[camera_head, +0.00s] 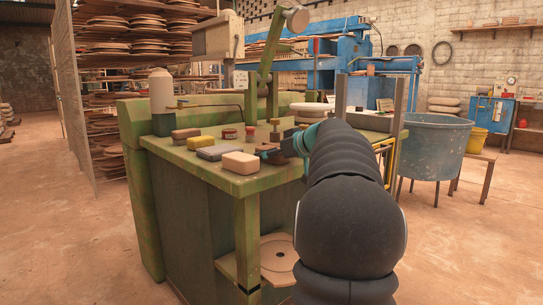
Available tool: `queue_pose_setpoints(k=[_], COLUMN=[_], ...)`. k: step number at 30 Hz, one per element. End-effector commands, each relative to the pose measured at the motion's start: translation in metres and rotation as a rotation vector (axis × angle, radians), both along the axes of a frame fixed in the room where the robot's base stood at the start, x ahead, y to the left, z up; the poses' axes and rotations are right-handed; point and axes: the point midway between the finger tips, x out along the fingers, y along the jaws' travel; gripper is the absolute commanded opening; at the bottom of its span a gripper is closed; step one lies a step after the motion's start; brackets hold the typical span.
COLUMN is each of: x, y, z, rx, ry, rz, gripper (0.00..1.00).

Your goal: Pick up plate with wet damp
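My dark arm reaches away from the camera over the green workbench (220,178). My gripper (272,153) is small and partly hidden by my teal wrist. It is just right of a cream block on the bench top, and I cannot tell whether it is open or shut. Pale round plates (311,107) lie at the back of the bench top, beyond my wrist. Another pale round plate (278,253) with a dark centre lies on the low shelf under the bench, partly hidden. I cannot tell which plate is damp.
Near the bench edge lie a cream block (240,162), a grey sponge-like block (215,153), a yellow block (200,142) and a brown block (186,134). A white bottle (161,91) stands at left. A blue tub (437,146) stands right. The floor at left is clear.

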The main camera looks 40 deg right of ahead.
Motion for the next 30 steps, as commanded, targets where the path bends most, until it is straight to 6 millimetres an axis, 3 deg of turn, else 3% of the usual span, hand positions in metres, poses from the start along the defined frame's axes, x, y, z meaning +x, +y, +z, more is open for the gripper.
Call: queue_pose_setpoints(k=[1, 9, 10, 26, 30], x=[-0.0001, -0.0002, -0.0001, 0.0003, 0.0004], y=[0.0, 0.0002, 0.0002, 0.0008, 0.0005], z=[-0.0001, -0.0001, -0.0003, -0.0001, 0.0084], rx=[0.0, 0.0, 0.0, 0.001, -0.001], ry=[0.0, 0.0, 0.001, 0.001, 0.001], rz=[0.0, 0.001, 0.001, 0.002, 0.003], gripper=[0.89, 0.21, 0.17, 0.13, 0.13])
